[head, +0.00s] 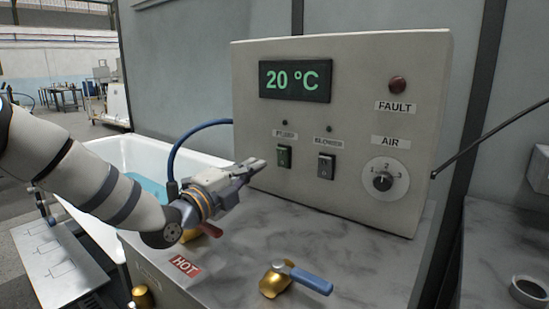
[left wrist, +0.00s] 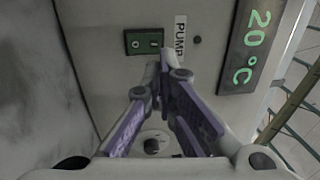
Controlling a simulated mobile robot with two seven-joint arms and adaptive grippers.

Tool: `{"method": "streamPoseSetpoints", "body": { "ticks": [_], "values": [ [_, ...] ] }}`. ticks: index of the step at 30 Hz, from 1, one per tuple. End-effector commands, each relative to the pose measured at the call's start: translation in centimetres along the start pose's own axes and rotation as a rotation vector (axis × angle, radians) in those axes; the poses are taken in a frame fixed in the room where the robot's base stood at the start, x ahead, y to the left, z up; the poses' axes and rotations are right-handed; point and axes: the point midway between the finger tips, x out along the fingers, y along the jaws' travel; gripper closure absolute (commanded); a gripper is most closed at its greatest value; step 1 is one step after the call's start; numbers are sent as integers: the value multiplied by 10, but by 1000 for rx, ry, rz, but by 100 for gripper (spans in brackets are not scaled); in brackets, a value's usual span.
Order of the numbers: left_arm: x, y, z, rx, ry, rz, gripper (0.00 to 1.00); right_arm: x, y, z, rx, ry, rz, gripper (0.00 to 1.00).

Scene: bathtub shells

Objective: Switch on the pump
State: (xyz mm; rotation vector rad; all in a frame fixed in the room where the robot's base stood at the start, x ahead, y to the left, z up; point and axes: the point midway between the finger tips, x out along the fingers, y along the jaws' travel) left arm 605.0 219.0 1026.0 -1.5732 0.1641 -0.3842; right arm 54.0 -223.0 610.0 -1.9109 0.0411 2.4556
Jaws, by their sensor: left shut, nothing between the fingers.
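The pump switch (head: 284,156) is a small green rocker on the beige control panel (head: 225,120), under a label and a small dark lamp (head: 285,122). In the left wrist view the green pump switch (left wrist: 144,41) sits beside the PUMP label (left wrist: 180,38). My left gripper (head: 261,163) is shut and empty, its tips pointing at the panel just left of the switch. In the left wrist view the closed left gripper (left wrist: 165,60) shows near the switch; I cannot tell whether it touches. My right gripper is not in view.
A black blower switch (head: 326,166) is right of the pump switch, with an AIR dial (head: 384,181) beyond. A blue-handled valve (head: 300,279) and a HOT label (head: 185,265) are on the marbled counter (head: 345,240). A white bathtub (head: 110,150) stands behind my arm.

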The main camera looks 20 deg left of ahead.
Motion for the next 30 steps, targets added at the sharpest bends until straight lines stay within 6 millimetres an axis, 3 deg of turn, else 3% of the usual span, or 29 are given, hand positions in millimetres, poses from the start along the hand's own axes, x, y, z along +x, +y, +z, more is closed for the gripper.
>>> {"method": "streamPoseSetpoints", "body": {
  "ticks": [6, 12, 30],
  "values": [
    [46, 7, 1, -4, -1, 6, 100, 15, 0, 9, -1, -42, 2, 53],
    [72, 4, 0, -2, 0, 4, 100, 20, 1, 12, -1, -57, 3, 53],
    [88, 6, 3, -3, 7, 26, 100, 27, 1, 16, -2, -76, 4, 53]
  ]
}}
